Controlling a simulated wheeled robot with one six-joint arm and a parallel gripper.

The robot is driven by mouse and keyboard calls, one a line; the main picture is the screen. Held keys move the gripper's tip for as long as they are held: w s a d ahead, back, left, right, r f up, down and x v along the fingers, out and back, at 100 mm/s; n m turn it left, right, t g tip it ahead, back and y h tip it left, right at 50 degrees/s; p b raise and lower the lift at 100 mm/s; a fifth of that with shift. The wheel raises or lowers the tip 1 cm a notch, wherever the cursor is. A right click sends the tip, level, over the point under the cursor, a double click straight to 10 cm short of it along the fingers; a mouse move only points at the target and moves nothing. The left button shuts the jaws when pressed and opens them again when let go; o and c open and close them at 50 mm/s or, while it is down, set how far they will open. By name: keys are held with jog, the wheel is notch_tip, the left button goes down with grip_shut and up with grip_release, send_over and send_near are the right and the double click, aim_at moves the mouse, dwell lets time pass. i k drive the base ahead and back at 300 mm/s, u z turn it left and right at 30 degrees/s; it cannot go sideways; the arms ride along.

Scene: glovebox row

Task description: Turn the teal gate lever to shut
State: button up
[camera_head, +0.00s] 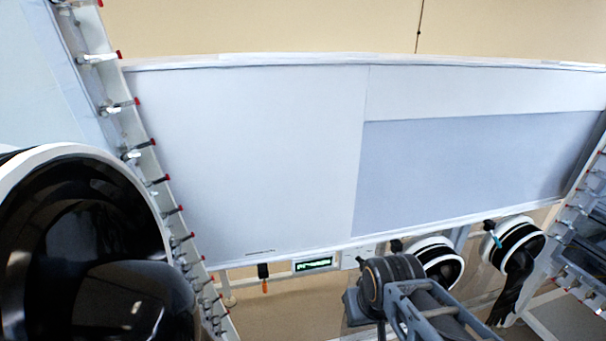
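A small teal lever (496,240) shows at the lower right, below the large pale panel. It hangs from a black mount (489,225) and slants down and slightly right, against the upper left rim of a white-ringed glove port (526,238). It is small, so its exact setting is hard to read. My grey arm reaches in from the bottom, left of the lever and apart from it in the picture. My gripper's fingers cannot be made out.
Another white-ringed port (437,262) is partly behind my arm. A black glove (514,288) hangs from the right port. An orange lever (265,287) and a green-lit display (314,264) sit left. A large black round port (80,235) fills the lower left. Frames with red-tipped clamps (152,142) flank the panel.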

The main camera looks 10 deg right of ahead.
aim_at(497, 241)
jog(key=u, duration=0.15)
jog(key=k, duration=0.5)
jog(key=z, duration=1.65)
jog(key=i, duration=1.35)
jog(key=u, duration=0.2)
